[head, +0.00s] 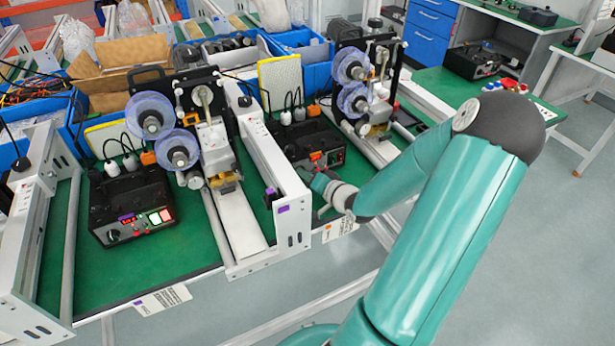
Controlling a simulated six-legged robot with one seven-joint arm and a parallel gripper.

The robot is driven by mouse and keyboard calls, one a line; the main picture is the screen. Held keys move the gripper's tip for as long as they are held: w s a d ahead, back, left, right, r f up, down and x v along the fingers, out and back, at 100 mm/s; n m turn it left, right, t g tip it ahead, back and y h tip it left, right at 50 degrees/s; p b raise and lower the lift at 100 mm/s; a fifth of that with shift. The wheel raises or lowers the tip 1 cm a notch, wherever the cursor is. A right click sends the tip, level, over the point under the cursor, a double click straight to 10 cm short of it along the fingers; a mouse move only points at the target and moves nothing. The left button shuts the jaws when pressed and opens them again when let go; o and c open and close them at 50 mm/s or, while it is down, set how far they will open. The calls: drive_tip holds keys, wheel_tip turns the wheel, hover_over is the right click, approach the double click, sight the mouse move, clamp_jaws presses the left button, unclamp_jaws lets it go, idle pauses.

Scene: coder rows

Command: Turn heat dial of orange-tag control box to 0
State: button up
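The orange-tag control box (292,148) is black and sits on the green bench top in the middle of the view. Its front shows an orange tag (317,157), a red display and a red button. My gripper (313,178) is at the lower front of this box, at the end of my teal arm. The heat dial cannot be made out; my gripper covers part of the front panel. The fingertips are small and partly hidden, so I cannot tell whether they are open or whether they touch the dial.
A similar black control box (131,205) with a purple tag stands at the left. Coder machines with blue reels (149,115) rise beside the boxes. A white metal rail (277,185) stands left of my gripper. Blue bins (219,52) line the back. Open floor (510,230) lies at right.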

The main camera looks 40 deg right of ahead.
drive_tip(key=c, duration=0.4)
drive_tip(key=shift+n, duration=0.3)
drive_tip(key=n, duration=0.1)
drive_tip(key=n+h, duration=0.1)
drive_tip(key=n+g+h, duration=0.1)
drive_tip(key=shift+w+a+r+n, duration=0.1)
drive_tip(key=shift+a+n, duration=0.15)
drive_tip(key=shift+n, duration=0.15)
drive_tip(key=n+h, duration=0.1)
drive_tip(key=n, duration=0.1)
drive_tip(key=n+h, duration=0.1)
drive_tip(key=n, duration=0.1)
drive_tip(key=shift+a+g+h, duration=0.15)
drive_tip(key=shift+g+h, duration=0.15)
drive_tip(key=shift+g, duration=0.1)
drive_tip(key=o, duration=1)
